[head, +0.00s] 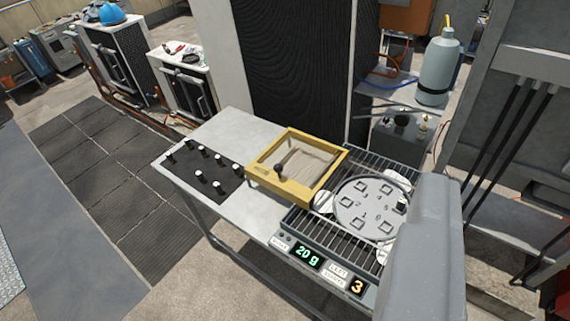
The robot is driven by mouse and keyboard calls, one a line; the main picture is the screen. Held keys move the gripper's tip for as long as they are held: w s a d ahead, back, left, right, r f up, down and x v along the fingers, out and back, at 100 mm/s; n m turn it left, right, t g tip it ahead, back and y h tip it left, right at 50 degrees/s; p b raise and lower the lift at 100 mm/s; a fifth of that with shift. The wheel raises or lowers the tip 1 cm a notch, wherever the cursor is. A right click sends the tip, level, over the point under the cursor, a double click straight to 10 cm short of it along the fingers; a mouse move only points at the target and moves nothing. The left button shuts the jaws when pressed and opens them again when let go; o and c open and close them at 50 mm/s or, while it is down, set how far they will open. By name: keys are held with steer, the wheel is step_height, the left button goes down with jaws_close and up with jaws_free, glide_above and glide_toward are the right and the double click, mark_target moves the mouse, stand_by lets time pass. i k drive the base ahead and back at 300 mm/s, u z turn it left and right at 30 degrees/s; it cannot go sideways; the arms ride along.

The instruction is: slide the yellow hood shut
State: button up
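The yellow hood (266,186) is a square yellow frame around a see-through pane, with a small black knob (279,168) near its left side. It sits over the middle of the grey bench, at the left end of a set of dark rails (300,221). To its right is a round grey plate (372,217) with numbered square pockets, uncovered by the hood. A grey part of mine (425,245) stands at the lower right and hides the plate's right surroundings. It is apart from the hood in the picture. No fingertips can be made out.
A black panel (203,172) with several upright pegs lies left of the hood. A green display (307,255) reads 20 g, and another display (357,287) shows 3. A grey bottle (438,70) stands behind. Dark floor mats (110,170) lie at left.

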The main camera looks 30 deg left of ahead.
mark_target(297, 192)
steer(key=u, duration=0.65)
steer(key=i, duration=1)
steer(key=z, duration=0.75)
steer(key=k, duration=0.65)
steer(key=u, duration=0.4)
steer(key=i, duration=0.9)
